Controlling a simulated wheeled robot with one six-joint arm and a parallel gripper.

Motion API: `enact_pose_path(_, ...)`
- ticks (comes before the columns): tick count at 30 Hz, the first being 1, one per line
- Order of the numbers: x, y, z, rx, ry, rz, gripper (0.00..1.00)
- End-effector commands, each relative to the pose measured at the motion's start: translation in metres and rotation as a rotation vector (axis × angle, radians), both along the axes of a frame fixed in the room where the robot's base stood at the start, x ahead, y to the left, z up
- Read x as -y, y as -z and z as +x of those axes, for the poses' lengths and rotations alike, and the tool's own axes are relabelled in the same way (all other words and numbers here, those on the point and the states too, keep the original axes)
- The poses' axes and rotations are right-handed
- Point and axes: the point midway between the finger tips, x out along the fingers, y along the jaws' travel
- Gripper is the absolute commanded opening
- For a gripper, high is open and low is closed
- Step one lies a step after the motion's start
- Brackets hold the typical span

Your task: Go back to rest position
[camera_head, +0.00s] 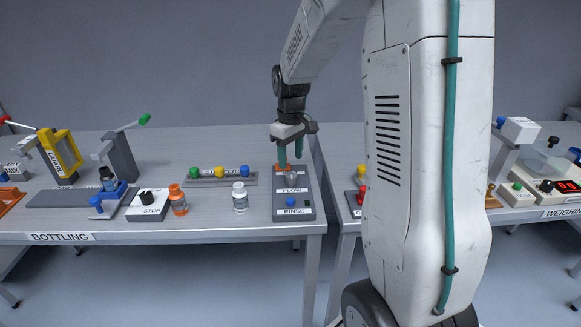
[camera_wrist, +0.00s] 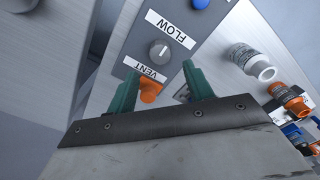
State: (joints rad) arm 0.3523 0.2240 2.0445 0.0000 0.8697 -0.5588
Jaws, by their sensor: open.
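My gripper (camera_head: 290,148) hangs from the arm above the back end of a grey control panel (camera_head: 293,216) at the right end of the bottling table. Its two green fingers are apart with nothing held between them. A blue RINSE button (camera_head: 291,202) is at the panel's front. Whether the fingers touch the panel cannot be told.
Left of the panel stand a white bottle (camera_head: 240,198) and an orange bottle (camera_head: 178,200). Behind them is a strip with coloured buttons (camera_head: 220,176). A second table (camera_head: 345,200) begins just right, across a narrow gap. Space above the tables is mostly clear.

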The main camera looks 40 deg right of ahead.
Motion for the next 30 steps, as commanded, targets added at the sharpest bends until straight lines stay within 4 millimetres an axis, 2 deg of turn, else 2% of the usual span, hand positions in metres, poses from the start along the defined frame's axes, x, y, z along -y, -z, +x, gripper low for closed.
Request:
enact_pose_path(3, 0.0, -0.012, 0.0, 0.0, 0.0, 0.0, 0.52)
enact_pose_path(6, 0.0, -0.016, 0.0, 0.0, -0.001, 0.0, 0.52)
enact_pose_path(24, -0.001, -0.016, -0.001, -0.006, 0.024, 0.002, 0.52)
enact_pose_path(26, -0.003, -0.014, -0.008, -0.032, 0.067, 0.011, 0.52)
enact_pose_path(28, -0.011, -0.008, -0.029, -0.086, 0.131, 0.025, 0.52)
enact_pose_path(30, -0.024, -0.017, -0.051, -0.111, 0.186, 0.028, 0.52)
